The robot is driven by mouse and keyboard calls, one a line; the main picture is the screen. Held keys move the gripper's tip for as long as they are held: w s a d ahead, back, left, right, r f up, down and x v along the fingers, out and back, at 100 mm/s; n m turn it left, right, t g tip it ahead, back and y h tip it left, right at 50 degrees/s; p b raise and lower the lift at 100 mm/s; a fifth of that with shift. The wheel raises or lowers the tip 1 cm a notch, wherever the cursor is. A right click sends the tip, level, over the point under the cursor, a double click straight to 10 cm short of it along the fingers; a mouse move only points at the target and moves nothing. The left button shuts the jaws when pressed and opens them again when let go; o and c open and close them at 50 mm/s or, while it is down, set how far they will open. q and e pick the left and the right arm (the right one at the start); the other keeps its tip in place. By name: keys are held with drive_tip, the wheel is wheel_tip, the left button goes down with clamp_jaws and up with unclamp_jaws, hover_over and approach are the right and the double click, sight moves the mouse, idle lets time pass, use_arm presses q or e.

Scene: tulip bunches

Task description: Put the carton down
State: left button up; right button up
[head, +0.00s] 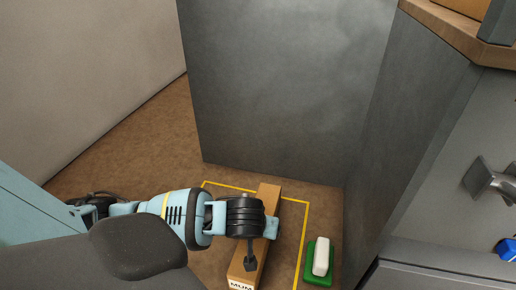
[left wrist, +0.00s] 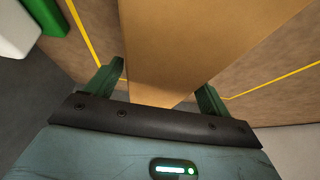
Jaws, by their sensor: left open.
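The carton (head: 268,196) is a long brown box with a white label reading "MUM" at its near end. It appears to be down on the brown floor at the yellow outline (head: 304,235), and its far end overlaps the outline's back line in the head view. My left gripper (head: 262,230) is over the carton's middle. In the left wrist view the two green fingers of my left gripper (left wrist: 160,85) stand apart, one on each side of the carton (left wrist: 185,40). Whether they touch it is hard to tell. My right gripper is not in view.
A green block with a white top (head: 321,256) stands just right of the outline. A tall dark grey panel (head: 280,90) rises behind, and another closes the right side. A grey fitting (head: 490,180) sticks out at far right. Brown floor (head: 130,160) is clear at left.

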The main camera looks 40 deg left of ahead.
use_arm(q)
drive_tip(key=p+v, duration=0.3)
drive_tip(key=v, duration=0.7)
drive_tip(key=shift+s+r, duration=0.1)
drive_tip(key=shift+r, duration=0.3)
drive_tip(key=shift+s+d+r, duration=0.15)
drive_tip(key=shift+s+r, duration=0.15)
drive_tip(key=shift+r, duration=0.25)
